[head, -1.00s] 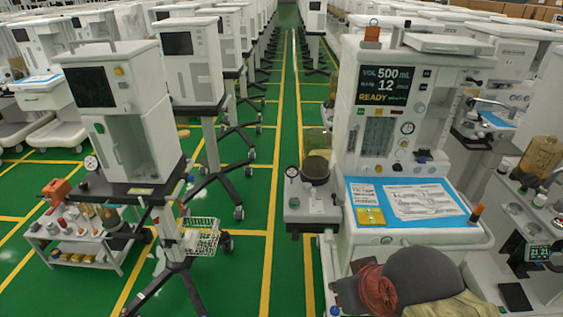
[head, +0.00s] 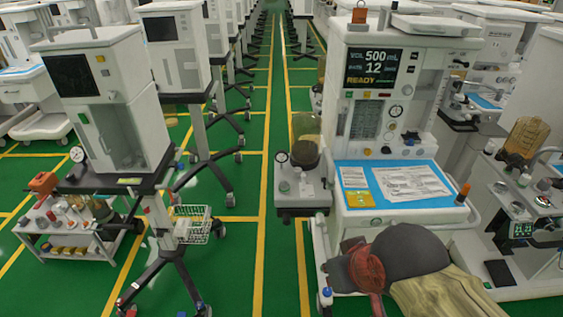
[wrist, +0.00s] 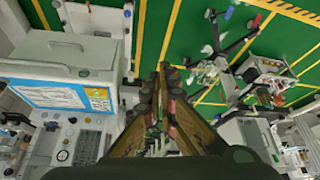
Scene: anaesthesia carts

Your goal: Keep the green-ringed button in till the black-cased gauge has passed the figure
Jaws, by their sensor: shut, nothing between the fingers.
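A round white-faced gauge with a dark rim (head: 282,157) stands on the side unit of the right cart. A similar gauge (head: 77,154) stands at the left end of the left cart. Their needles and figures are too small to read, and I cannot tell which is the task's gauge. A small round greenish spot (head: 376,222) shows on the right cart's front; I cannot tell if it is the green-ringed button. My gripper (wrist: 167,72) is shut and empty in the wrist view, over the floor beside the right cart, touching nothing that I can make out.
The right cart carries a blue mat (head: 425,198) with papers, a screen (head: 373,68) reading 500 and 12, and an amber jar (head: 305,143). A green aisle (head: 235,262) lies between the carts.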

